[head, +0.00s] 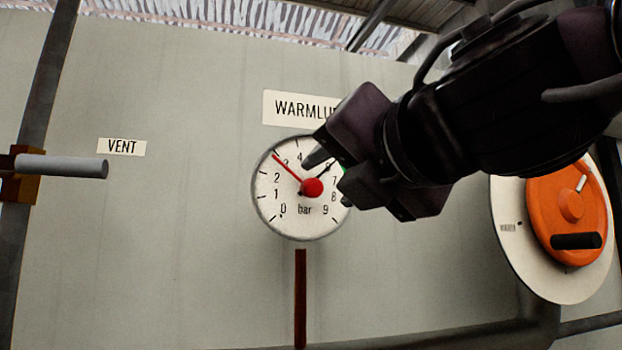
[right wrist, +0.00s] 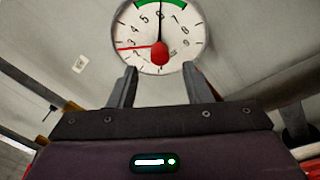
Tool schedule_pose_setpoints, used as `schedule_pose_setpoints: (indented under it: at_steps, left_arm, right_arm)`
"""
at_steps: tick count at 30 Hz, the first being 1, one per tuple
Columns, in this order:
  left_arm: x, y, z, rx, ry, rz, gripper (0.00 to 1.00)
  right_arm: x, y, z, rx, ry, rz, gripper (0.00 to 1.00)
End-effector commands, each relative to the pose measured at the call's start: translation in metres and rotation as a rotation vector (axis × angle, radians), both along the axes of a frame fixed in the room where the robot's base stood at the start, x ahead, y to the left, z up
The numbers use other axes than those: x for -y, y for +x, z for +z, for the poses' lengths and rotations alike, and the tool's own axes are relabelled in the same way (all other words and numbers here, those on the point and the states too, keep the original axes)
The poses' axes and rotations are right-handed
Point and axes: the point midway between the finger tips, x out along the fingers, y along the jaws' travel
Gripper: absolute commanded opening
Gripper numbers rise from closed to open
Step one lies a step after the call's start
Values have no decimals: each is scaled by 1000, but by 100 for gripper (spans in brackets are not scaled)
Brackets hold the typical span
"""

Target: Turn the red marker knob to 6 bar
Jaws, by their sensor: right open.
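The round white pressure gauge (head: 270,205) is on the grey wall, with a red marker knob (head: 312,187) at its centre. The red marker needle points to about 3 bar. In the right wrist view, the gauge (right wrist: 182,55) also shows a black needle pointing to the top of the dial, by a green band. My right gripper (head: 330,174) is in front of the gauge and covers its upper right in the head view. In the right wrist view its two fingers are apart, one on each side below the red knob (right wrist: 159,53), and hold nothing. My left gripper is out of view.
An orange handwheel (head: 547,190) on a pale disc is at the right. A grey lever (head: 62,166) sticks out at the left near the VENT label (head: 121,147). A partly covered label (head: 290,108) is above the gauge. A dark red pipe (head: 300,300) runs below it.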

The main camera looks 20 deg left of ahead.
Motion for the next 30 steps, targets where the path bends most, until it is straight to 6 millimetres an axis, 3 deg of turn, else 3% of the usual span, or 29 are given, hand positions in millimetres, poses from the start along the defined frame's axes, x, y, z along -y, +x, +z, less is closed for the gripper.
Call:
schedule_pose_setpoints:
  at_steps: [1,7,20,30]
  left_arm:
    - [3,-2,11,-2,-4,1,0]
    - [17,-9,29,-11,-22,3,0]
    - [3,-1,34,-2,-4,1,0]
    - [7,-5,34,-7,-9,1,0]
  right_arm:
    - [-7,7,4,-5,-2,1,45]
    - [-28,29,3,-5,-2,1,45]
    - [-37,40,0,-1,1,0,45]
    - [-38,40,0,-2,1,1,3]
